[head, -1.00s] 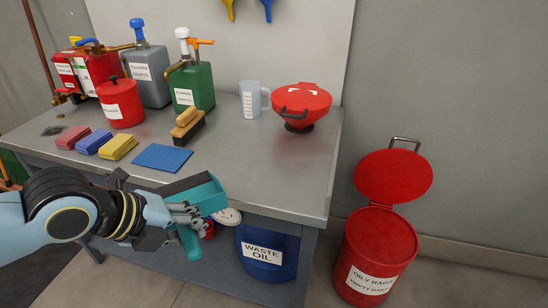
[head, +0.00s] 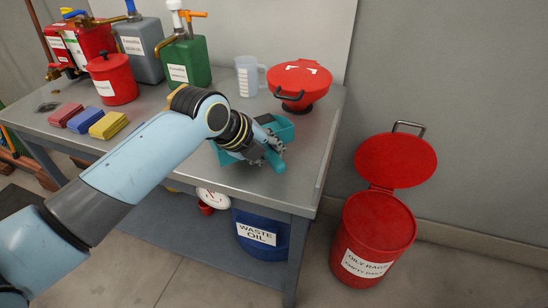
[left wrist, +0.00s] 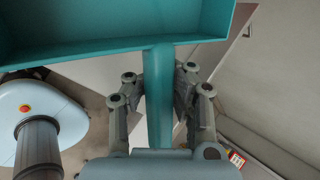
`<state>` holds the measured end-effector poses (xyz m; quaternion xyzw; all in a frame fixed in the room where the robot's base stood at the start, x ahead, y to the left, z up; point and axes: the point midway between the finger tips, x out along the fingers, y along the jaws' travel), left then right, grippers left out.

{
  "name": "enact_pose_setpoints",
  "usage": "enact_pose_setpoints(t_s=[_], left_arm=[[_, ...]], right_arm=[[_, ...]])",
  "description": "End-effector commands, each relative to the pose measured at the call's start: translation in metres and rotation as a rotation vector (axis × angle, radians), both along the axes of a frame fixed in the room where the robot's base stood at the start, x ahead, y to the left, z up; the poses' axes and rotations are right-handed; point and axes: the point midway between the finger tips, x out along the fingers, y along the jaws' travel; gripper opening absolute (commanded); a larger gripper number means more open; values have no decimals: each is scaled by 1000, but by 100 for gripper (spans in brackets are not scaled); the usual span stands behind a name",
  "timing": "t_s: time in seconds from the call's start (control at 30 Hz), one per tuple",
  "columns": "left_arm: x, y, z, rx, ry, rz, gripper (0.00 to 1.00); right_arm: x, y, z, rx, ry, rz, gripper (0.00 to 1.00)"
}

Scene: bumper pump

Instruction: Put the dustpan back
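The teal dustpan shows at the right part of the workbench in the head view (head: 283,127), partly hidden behind my left gripper (head: 268,155). In the left wrist view the dustpan's tray (left wrist: 110,45) fills the top, and its handle runs down between the fingers of my left gripper (left wrist: 165,100). The fingers are closed on the handle from both sides. The dustpan is over the bench top; I cannot tell whether it touches it. My right gripper is in neither view.
A red oily rags bin (head: 374,235) stands open at right.

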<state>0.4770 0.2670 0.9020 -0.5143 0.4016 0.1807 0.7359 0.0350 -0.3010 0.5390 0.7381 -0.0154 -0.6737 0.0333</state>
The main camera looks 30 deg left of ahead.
Motion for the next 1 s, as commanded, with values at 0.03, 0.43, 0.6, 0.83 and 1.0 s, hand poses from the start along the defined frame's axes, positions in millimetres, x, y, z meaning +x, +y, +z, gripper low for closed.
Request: enact_pose_setpoints(t_s=[0.03, 0.43, 0.6, 0.83, 1.0], left_arm=[[8, -2, 1, -1, -2, 0, 0], [14, -4, -35, 0, 0, 0, 0], [14, -4, -35, 1, -1, 0, 0], [13, -3, -41, 1, -1, 0, 0], [13, -3, -46, 1, -1, 0, 0]], right_arm=[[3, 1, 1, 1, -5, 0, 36], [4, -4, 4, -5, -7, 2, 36], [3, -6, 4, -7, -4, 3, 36], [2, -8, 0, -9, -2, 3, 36], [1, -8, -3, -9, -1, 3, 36]])
